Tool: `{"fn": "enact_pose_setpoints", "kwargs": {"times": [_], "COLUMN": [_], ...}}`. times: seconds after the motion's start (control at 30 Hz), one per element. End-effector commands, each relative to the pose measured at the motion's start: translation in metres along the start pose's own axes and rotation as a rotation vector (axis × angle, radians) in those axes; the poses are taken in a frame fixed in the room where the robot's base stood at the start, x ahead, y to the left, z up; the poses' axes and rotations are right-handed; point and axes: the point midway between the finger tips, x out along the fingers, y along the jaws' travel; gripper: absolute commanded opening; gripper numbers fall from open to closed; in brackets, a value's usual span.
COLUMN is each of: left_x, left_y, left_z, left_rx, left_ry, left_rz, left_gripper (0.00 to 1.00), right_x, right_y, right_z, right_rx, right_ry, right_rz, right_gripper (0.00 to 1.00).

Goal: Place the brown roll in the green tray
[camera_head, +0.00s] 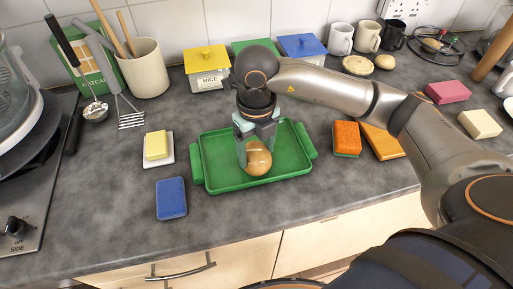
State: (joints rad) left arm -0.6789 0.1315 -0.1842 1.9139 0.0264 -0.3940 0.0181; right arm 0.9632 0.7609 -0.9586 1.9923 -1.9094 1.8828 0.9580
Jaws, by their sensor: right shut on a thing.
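The green tray (215,170) sits on the grey counter in the middle of the view, with a handle at each side. The brown roll (259,162) is at my right gripper (257,148), whose fingers are shut on it. The roll is over the middle of the tray; I cannot tell whether it touches the tray floor. My right arm reaches in from the right and hides part of the tray's back edge. My left gripper is not in view.
A blue sponge (171,198) and a butter dish (157,147) lie left of the tray. An orange sponge (346,138) and a wooden board (382,142) lie right of it. Lidded boxes, including a yellow-topped rice box (207,68), stand behind. The counter in front is clear.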

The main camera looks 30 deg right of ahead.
Motion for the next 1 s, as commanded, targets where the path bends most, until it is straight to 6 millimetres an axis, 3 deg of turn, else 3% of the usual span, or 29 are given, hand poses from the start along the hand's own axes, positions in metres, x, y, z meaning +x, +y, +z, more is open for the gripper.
{"fn": "enact_pose_setpoints", "kwargs": {"times": [0.07, 0.1, 0.3, 0.67, 0.77, 1.0], "left_x": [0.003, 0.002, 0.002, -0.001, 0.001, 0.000], "left_y": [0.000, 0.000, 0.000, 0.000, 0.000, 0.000], "left_z": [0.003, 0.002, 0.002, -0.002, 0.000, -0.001], "left_rx": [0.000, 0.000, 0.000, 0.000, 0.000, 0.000], "left_ry": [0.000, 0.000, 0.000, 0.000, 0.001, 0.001], "left_rz": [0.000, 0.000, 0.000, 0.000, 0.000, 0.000], "left_gripper": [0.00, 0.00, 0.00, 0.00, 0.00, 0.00], "right_x": [0.003, 0.003, 0.002, -0.004, -0.017, -0.072], "right_y": [0.000, 0.000, 0.000, 0.000, 0.000, 0.000], "right_z": [0.000, 0.000, 0.000, 0.000, 0.001, 0.001], "right_rx": [0.000, 0.000, 0.000, 0.000, 0.000, 0.001], "right_ry": [0.000, 0.000, 0.000, -0.001, -0.006, -0.007], "right_rz": [0.000, 0.000, 0.000, 0.000, 0.001, 0.000], "right_gripper": [0.00, 0.76, 0.99, 1.00, 1.00, 1.00]}}
